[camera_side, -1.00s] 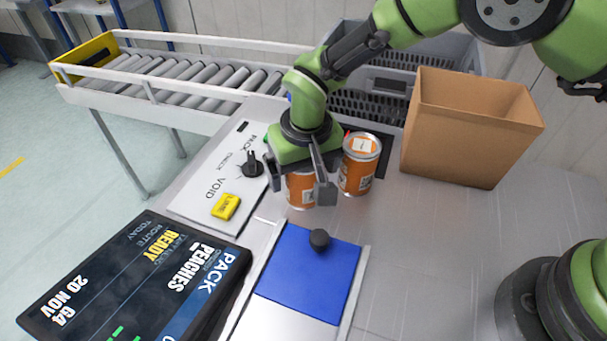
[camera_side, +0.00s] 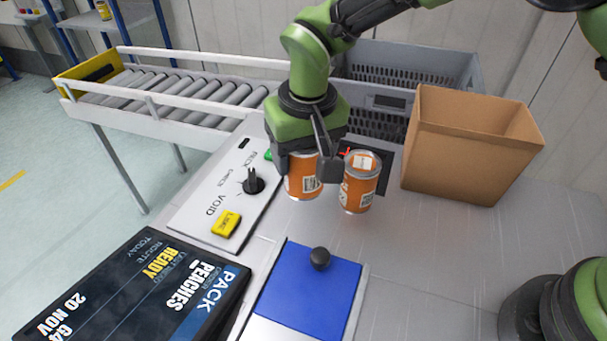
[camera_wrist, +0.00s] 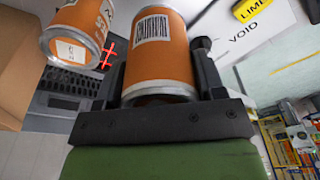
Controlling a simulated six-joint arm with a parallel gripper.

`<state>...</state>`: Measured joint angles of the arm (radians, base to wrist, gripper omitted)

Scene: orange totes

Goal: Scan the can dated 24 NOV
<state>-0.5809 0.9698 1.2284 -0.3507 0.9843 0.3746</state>
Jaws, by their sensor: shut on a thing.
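My gripper (camera_side: 309,167) is shut on an orange can (camera_side: 302,184) and holds it upright, above the counter near the dark scanner plate. The held can (camera_wrist: 158,60) fills the middle of the wrist view, with its barcode facing that camera. A second orange can (camera_side: 359,184) stands just right of the gripper, with a pale label on its lid; it also shows at the upper left of the wrist view (camera_wrist: 78,30). The date print is too small to read on either can. The dark scanner plate (camera_side: 378,183) lies behind the cans, with red light marks near it.
A blue sliding cover (camera_side: 308,284) with a black knob lies in front. A panel (camera_side: 205,205) with a black knob and a yellow block is left. The display (camera_side: 135,290) reads PEACHES, 20 NOV. A cardboard box (camera_side: 470,150), grey crate (camera_side: 425,70) and roller conveyor (camera_side: 190,90) stand behind.

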